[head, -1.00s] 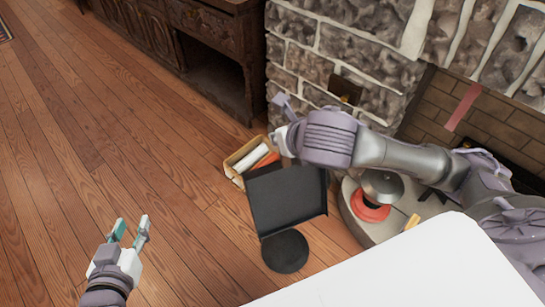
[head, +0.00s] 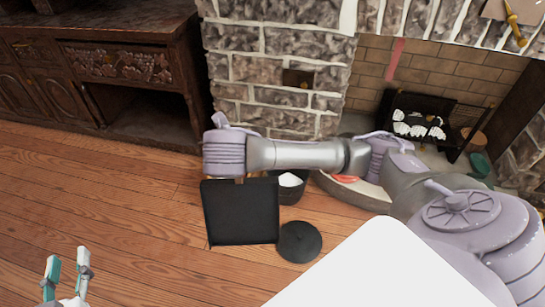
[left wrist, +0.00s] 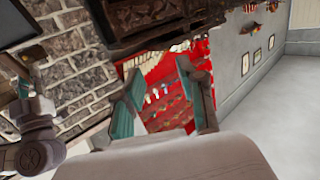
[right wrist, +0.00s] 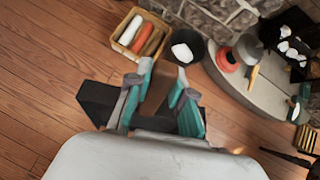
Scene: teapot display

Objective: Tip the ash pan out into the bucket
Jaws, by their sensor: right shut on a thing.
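The ash pan (head: 240,212) is a flat, black, square tray with a low rim, hanging above the floor below the end of my right arm in the head view. My right gripper (right wrist: 164,76) is shut on it; the dark pan (right wrist: 98,100) shows behind the fingers in the right wrist view. The arm hides the grip in the head view. The black bucket (head: 290,190) stands just right of the pan, with something white inside; it also shows beyond the fingertips in the right wrist view (right wrist: 188,46). My left gripper (head: 68,260) is open and empty, at lower left.
A round black disc (head: 299,242) lies on the floor before the bucket. A box (right wrist: 124,31) with white and orange items stands left of the bucket. A red ring (right wrist: 228,61) lies on the curved hearth (right wrist: 262,94). A white surface (head: 385,270) fills the lower right.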

